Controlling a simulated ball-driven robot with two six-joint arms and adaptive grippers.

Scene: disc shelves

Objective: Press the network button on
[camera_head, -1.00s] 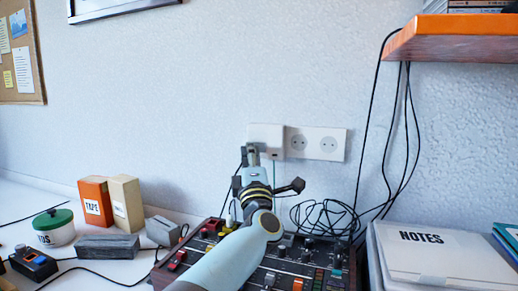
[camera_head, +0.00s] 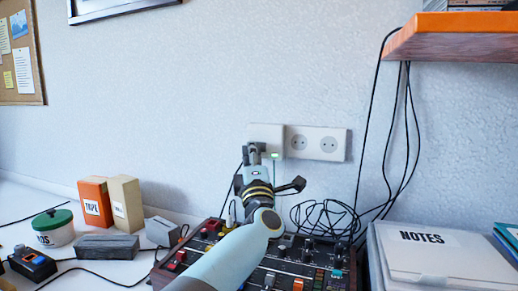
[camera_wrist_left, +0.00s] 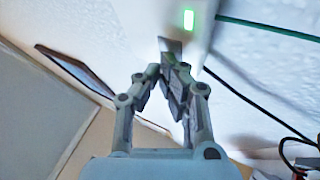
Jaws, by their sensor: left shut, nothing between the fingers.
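A white wall box (camera_head: 263,130) is on the wall, left of the sockets. A small green light (camera_head: 275,155) glows at its lower right; it also shows in the left wrist view (camera_wrist_left: 188,19). My left gripper (camera_head: 255,149) is shut and empty, its fingertips in front of the box's lower part. In the left wrist view the fingertips (camera_wrist_left: 172,62) are close to a small grey piece (camera_wrist_left: 170,45) on the box below the light. The network button's face and any label are hidden or too small to tell, and contact is unclear. My right gripper is not in view.
A double socket (camera_head: 316,143) is right of the box. A control panel (camera_head: 300,262) with knobs and a tangled black cable (camera_head: 325,215) lie below. The NOTES box (camera_head: 440,255) is right, and an orange shelf (camera_head: 455,45) juts out above.

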